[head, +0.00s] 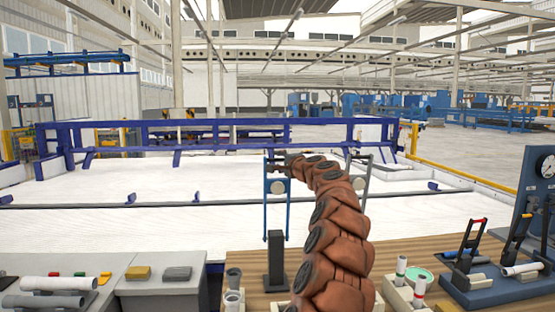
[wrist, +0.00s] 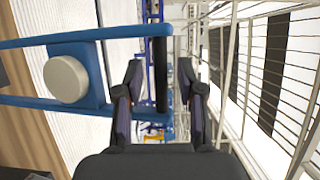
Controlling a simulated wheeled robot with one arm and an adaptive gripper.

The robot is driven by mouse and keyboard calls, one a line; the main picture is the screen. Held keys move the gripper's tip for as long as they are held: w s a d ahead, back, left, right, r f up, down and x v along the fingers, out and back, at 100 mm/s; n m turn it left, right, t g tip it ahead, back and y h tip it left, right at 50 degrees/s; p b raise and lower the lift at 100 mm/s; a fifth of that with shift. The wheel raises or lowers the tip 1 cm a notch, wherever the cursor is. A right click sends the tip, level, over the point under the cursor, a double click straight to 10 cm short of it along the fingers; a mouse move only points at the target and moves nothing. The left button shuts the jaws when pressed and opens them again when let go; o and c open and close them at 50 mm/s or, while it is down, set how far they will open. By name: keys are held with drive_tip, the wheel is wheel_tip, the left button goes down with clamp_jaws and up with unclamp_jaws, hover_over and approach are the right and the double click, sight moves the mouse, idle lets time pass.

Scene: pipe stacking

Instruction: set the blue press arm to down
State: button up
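The blue press arm (head: 265,217) stands upright on a black post on the wooden bench, left of my arm in the head view. It has two blue side rails, a pale round disc and a dark crossbar at the top. In the wrist view the blue press arm (wrist: 30,104) fills the left, with its disc (wrist: 67,79) and the black crossbar (wrist: 161,68). My gripper (wrist: 160,70) is open, with the crossbar showing between its fingertips and gaps on both sides. Whether the bar is within finger depth is unclear. In the head view my gripper is mostly hidden at the arm's end.
Right on the bench (head: 235,275) stand two black-handled clamps (head: 465,240) and a blue gauge panel (head: 540,180). White holders with markers (head: 400,270) stand right of my arm. A grey counter (head: 150,287) with pipes and blocks lies left. Grey cups (head: 233,280) stand near the press.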

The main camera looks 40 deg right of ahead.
drive_tip(key=shift+w+d, duration=0.1)
drive_tip(key=shift+w, duration=0.4)
clamp_jaws()
idle(0.6)
